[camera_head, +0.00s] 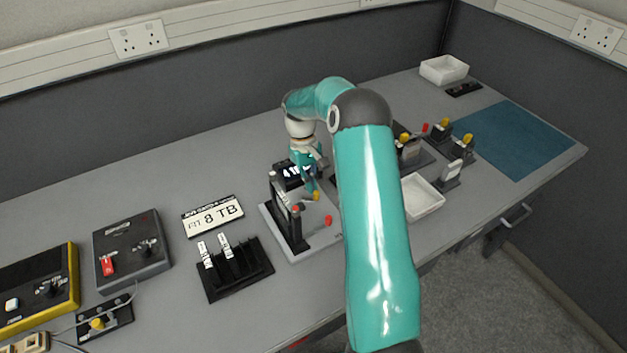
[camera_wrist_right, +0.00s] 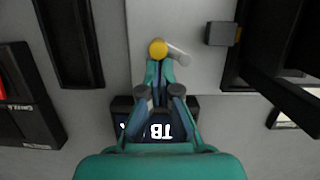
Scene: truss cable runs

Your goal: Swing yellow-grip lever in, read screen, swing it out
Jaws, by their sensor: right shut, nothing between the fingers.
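The yellow grip (camera_head: 316,196) of the lever shows just below my right gripper (camera_head: 312,184). In the right wrist view the yellow grip (camera_wrist_right: 158,48) sits just beyond the fingertips of my right gripper (camera_wrist_right: 159,72), which are together and empty. A pale rod runs from the grip to the right; whether the fingers touch the grip I cannot tell. The dark screen (camera_wrist_right: 160,132) shows white characters ending in "TB" in the wrist view, partly hidden by my fingers. In the head view the screen (camera_head: 291,171) is partly covered by my gripper. My left gripper is not in view.
A light base plate (camera_head: 313,243) carries a black upright frame (camera_head: 287,215) and a red knob (camera_head: 328,220). White trays, yellow-topped fixtures and a blue mat (camera_head: 515,138) lie right.

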